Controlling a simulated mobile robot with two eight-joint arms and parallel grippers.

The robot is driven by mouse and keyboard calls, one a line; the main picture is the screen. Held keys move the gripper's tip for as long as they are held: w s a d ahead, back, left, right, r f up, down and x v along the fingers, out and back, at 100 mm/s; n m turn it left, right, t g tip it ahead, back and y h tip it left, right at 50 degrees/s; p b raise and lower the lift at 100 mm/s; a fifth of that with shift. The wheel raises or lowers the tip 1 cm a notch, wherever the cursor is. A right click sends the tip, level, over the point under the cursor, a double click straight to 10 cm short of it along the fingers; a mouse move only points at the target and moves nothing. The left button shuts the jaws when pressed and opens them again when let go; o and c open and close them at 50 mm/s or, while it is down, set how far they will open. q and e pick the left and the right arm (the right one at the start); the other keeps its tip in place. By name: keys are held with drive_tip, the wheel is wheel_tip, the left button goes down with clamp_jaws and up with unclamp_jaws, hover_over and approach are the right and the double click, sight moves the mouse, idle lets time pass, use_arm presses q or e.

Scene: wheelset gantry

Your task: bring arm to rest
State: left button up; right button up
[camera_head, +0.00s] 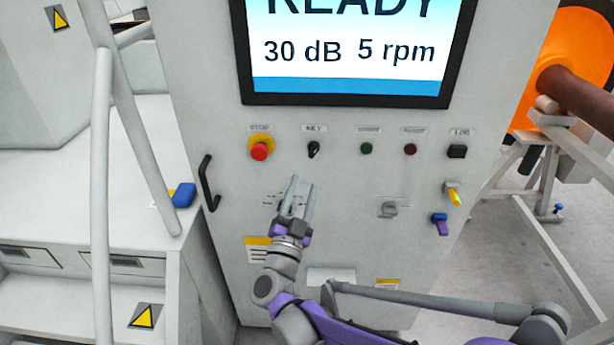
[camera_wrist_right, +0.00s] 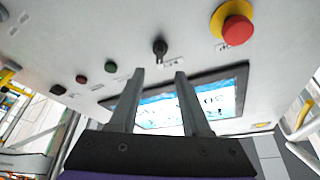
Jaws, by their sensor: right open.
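My right gripper (camera_head: 301,190) is open and empty in front of the lower half of the grey control cabinet (camera_head: 345,240). Its two fingers point up toward the key switch (camera_head: 314,149) and the red stop button (camera_head: 260,151). In the right wrist view the open fingers (camera_wrist_right: 157,90) show with a clear gap between them, and the key switch (camera_wrist_right: 160,48) sits beyond that gap. Nothing is between the fingers. The gripper partly hides a marked spot on the panel behind it. My left gripper is not in view.
The screen (camera_head: 350,50) reads "READY", "30 dB" and "5 rpm". Green (camera_head: 366,148) and dark red (camera_head: 410,150) buttons, a rotary switch (camera_head: 389,210) and a black handle (camera_head: 209,184) are on the cabinet. A pale pole (camera_head: 103,180) stands at left, and an orange wheel (camera_head: 575,60) at right.

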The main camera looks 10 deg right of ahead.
drive_tip(key=shift+s+a+f, duration=0.2)
drive_tip(key=shift+s+a, duration=0.05)
drive_tip(key=shift+s, duration=0.15)
drive_tip(key=s+a+f+n+g+y+p, duration=0.15)
drive_tip(key=s+a+n+y, duration=0.3)
drive_tip(key=n+y, duration=0.75)
drive_tip(key=s+d+f+g, duration=0.3)
drive_tip(key=s+f+g, duration=0.1)
drive_tip(key=s, duration=0.3)
drive_tip(key=s+d+f+g+h+p, duration=0.1)
drive_tip(key=s+d+f+g, duration=0.2)
drive_tip(key=s, duration=0.4)
drive_tip(key=s+d+f+g+p, duration=0.1)
drive_tip(key=s+d+f+g, duration=0.3)
drive_tip(key=s+f, duration=0.3)
drive_tip(key=shift+s+f+g+h, duration=0.25)
drive_tip(key=shift+s+g+h, duration=0.15)
drive_tip(key=shift+s+g, duration=0.25)
